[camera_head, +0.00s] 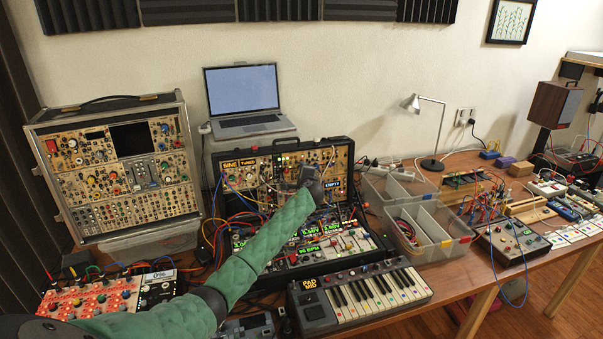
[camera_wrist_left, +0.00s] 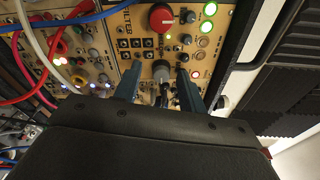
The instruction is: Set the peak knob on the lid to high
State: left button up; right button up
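The raised lid (camera_head: 240,170) of the black synth case carries a tan panel of knobs, jacks and lights. My left arm reaches across to it, with the left gripper (camera_head: 311,172) in front of its right part. In the left wrist view, the two fingers of the left gripper (camera_wrist_left: 159,68) are apart, one on each side of a grey knob (camera_wrist_left: 162,70) on the panel. I cannot tell whether they touch it. A larger red knob (camera_wrist_left: 161,18) sits above it. The label of the peak knob and its pointer are not readable. My right gripper is not in view.
Patch cables (camera_wrist_left: 40,45) hang over the panel left of the gripper. A keyboard (camera_head: 365,297) lies in front of the case. Clear plastic bins (camera_head: 447,250) stand to its right, a laptop (camera_head: 243,95) behind, and another synth case (camera_head: 118,165) to the left.

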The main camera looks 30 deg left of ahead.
pick_arm(q)
jog(key=f+b+v, duration=0.1)
jog(key=b+v, duration=0.2)
jog(key=v, duration=0.4)
jog(key=shift+s+d+r, duration=0.3)
jog(key=shift+r, duration=0.15)
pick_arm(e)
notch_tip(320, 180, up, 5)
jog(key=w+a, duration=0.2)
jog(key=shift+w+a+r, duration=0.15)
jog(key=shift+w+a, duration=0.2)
